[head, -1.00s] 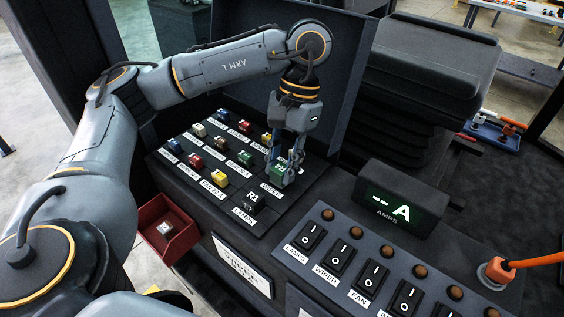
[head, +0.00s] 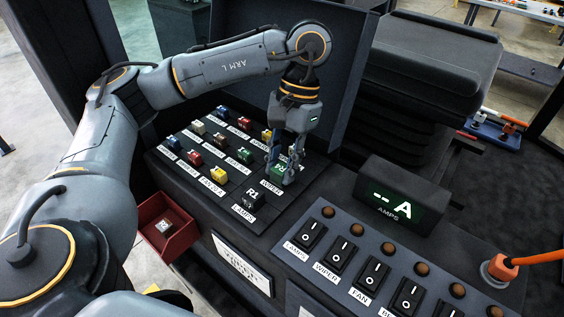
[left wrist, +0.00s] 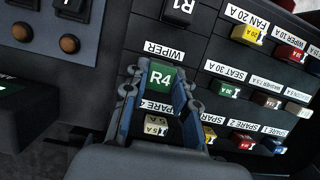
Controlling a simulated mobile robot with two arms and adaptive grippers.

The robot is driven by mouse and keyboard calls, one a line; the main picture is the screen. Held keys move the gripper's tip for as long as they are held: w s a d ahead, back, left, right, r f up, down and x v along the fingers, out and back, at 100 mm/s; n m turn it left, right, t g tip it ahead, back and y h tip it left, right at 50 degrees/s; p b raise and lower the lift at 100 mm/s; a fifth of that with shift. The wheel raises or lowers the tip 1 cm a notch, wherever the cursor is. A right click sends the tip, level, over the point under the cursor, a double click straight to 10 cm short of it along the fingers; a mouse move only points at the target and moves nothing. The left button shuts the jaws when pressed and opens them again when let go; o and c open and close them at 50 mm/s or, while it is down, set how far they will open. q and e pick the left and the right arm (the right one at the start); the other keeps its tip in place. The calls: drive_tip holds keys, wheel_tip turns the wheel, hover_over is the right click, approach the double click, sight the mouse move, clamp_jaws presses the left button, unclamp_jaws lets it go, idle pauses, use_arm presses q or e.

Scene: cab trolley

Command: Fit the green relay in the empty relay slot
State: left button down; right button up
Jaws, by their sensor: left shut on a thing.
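The green relay (head: 280,169), marked R4, is held at the back right of the dark fuse panel (head: 225,200), beside the WIPER label. In the left wrist view, the relay (left wrist: 160,78) sits between the blue finger pads, its top showing and the WIPER label just beyond it. My left gripper (head: 284,168) points down and is shut on the relay. The relay and fingers hide the slot beneath, so I cannot tell how deep the relay sits. A black relay marked R1 (head: 252,199) stands in front, by the LAMPS label. My right gripper is not in view.
Several coloured fuses stand in rows left of the relay, including a yellow one (head: 217,174). A red bin (head: 168,226) holding a small pale part is at the panel's left. A switch panel (head: 372,272) and AMPS display (head: 391,203) lie to the right.

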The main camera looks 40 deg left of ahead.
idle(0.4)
use_arm(q)
drive_tip(key=c, duration=1)
unclamp_jaws()
drive_tip(key=v, duration=1.2)
drive_tip(key=shift+f, duration=0.1)
